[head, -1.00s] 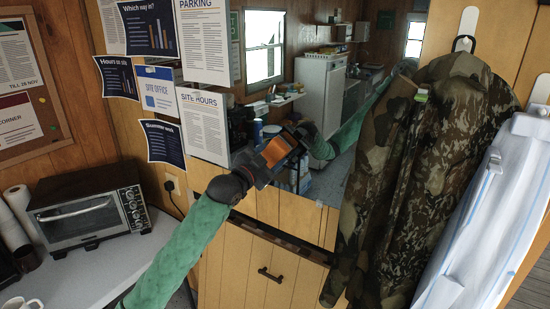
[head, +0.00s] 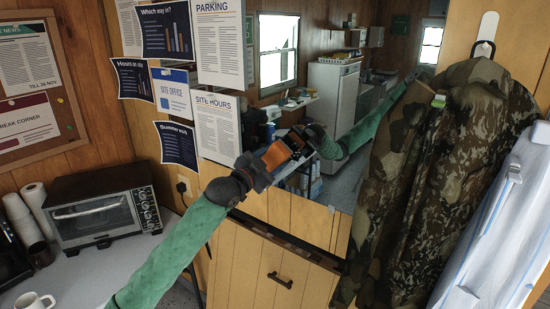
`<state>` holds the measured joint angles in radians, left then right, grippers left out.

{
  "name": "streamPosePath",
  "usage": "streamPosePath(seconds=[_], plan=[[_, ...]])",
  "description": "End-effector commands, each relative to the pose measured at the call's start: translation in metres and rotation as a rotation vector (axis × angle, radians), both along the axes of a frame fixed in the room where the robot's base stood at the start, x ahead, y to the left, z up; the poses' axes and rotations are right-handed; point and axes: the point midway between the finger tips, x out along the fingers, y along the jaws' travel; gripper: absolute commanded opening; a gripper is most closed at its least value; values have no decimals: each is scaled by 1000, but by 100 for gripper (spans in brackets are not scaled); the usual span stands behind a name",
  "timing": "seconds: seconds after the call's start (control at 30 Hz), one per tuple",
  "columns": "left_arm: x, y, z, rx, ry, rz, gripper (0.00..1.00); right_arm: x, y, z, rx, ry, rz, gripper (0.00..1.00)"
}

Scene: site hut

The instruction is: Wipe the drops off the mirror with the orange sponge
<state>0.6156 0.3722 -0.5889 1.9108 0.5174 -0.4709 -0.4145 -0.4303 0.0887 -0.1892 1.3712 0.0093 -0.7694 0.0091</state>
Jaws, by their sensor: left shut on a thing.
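The mirror (head: 300,185) is on the wooden wall in the middle of the head view and reflects the room, a window and my green-sleeved arm. My left gripper (head: 274,157) comes in from the lower left and is shut on the orange sponge (head: 276,154), in front of the mirror's lower left part. The sponge is close to its reflection; I cannot tell whether it touches the glass. No drops can be made out at this size. My right gripper is not in view.
Paper notices (head: 215,125) hang at the mirror's left edge. A toaster oven (head: 100,210) and a mug (head: 34,301) are on the counter at left. A wooden cabinet (head: 250,265) is below.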

Motion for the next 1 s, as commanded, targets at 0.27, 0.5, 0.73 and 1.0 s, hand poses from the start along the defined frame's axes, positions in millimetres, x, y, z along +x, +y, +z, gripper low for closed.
streamPosePath(seconds=[0.27, 0.5, 0.73, 1.0], plan=[[-18, 14, 0, 1, 0, 1, 34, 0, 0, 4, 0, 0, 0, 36], [-32, 24, 1, 0, 0, 0, 34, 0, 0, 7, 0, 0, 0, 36], [-36, 26, 0, -1, 1, 0, 34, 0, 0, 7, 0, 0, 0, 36], [-37, 28, 1, 0, 0, 0, 34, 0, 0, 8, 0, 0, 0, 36]])
